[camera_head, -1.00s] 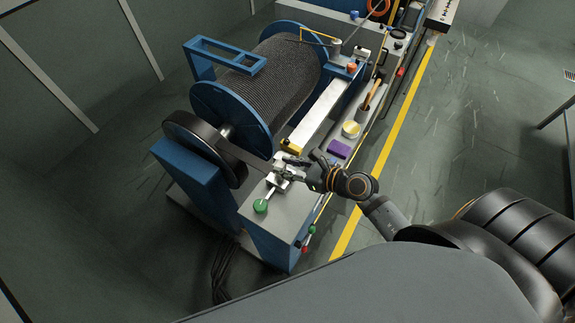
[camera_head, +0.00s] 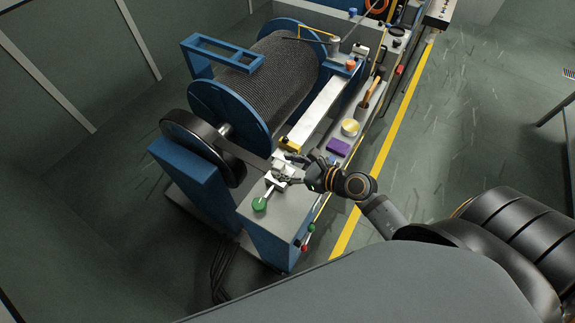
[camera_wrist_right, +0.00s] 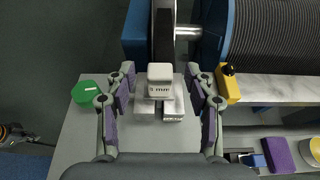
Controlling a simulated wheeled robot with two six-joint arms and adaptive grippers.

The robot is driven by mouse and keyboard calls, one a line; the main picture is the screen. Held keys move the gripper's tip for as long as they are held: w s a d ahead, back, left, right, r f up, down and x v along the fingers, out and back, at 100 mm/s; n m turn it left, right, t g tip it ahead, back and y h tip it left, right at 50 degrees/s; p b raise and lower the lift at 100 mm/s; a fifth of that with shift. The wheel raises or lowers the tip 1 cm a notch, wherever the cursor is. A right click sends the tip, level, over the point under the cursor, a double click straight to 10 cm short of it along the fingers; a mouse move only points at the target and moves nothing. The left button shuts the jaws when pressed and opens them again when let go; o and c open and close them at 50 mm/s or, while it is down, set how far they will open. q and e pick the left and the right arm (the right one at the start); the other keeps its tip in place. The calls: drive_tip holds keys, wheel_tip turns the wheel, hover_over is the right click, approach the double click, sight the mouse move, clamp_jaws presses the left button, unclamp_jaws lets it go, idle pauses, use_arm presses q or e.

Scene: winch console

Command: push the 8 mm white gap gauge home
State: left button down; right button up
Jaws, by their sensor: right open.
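The white gap gauge (camera_wrist_right: 160,80), a small block with a dark "mm" marking, stands in the middle of the right wrist view. Its digit is too small to read surely. Below it in that view is a pale metal holder (camera_wrist_right: 174,108) with a dark slot. My right gripper (camera_wrist_right: 161,80) is open, one finger on each side of the gauge, with visible gaps to it. In the head view my right gripper (camera_head: 280,169) reaches over the console top, and its fingers partly hide the gauge and holder. How deep the gauge sits cannot be told.
A yellow-and-black block (camera_head: 289,144), a purple block (camera_head: 338,147) and a yellow-topped round tin (camera_head: 350,127) lie beyond the gripper. The black wheel (camera_head: 200,145) and cable drum (camera_head: 270,80) stand to the left.

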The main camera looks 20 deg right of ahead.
drive_tip(key=v, duration=0.7)
drive_tip(key=shift+s+d, duration=0.15)
drive_tip(key=shift+s, duration=0.05)
drive_tip(key=shift+r, duration=0.1)
idle(0.7)
